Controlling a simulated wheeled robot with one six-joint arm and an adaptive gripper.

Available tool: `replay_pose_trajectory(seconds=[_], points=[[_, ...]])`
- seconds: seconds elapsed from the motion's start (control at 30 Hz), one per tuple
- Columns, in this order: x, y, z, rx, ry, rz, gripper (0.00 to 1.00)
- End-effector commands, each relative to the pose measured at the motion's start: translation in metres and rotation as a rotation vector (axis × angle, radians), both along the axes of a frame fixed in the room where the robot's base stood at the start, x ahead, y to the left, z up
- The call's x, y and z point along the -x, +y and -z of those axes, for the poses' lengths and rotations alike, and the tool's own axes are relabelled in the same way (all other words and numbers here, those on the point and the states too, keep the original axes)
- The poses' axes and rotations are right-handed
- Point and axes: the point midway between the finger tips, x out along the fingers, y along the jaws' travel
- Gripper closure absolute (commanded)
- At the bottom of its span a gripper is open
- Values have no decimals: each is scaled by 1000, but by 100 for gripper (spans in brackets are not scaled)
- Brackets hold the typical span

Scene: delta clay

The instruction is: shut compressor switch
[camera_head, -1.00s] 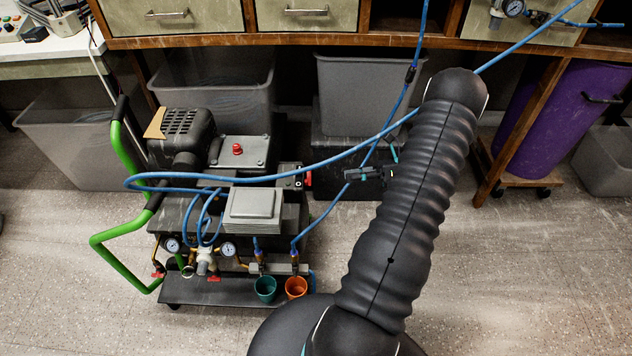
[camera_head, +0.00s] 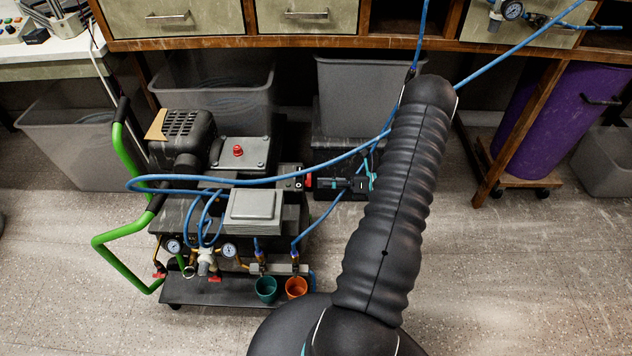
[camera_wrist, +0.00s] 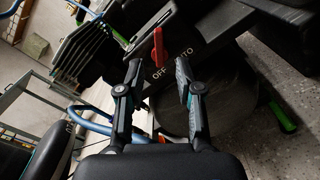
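The compressor (camera_head: 183,138) stands on a cart with green handles at the left of the head view. Its red switch lever (camera_head: 308,182) sticks out on the right side, facing my gripper. In the wrist view the red lever (camera_wrist: 158,47) stands upright in front of a black panel (camera_wrist: 194,25) lettered "OFF" and, partly hidden, "AUTO". My gripper (camera_wrist: 158,65) is open and empty, with one finger on either side of the lever's line. The fingertips lie close to the lever; contact cannot be told. In the head view my gripper (camera_head: 318,183) is at the lever's right.
A blue hose (camera_head: 240,182) loops over the compressor and runs up past my arm. A teal cup (camera_head: 266,289) and an orange cup (camera_head: 296,287) sit at the cart's front. Grey bins (camera_head: 365,95) stand under the bench (camera_head: 330,43).

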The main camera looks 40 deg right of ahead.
Motion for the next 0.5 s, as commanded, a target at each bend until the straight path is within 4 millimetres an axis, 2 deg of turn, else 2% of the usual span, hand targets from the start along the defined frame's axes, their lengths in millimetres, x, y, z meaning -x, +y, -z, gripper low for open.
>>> replay_pose_trajectory(seconds=[0.2,0.5], points=[[-14,19,0,1,-1,-1,65],[-17,23,0,1,0,-1,65]])
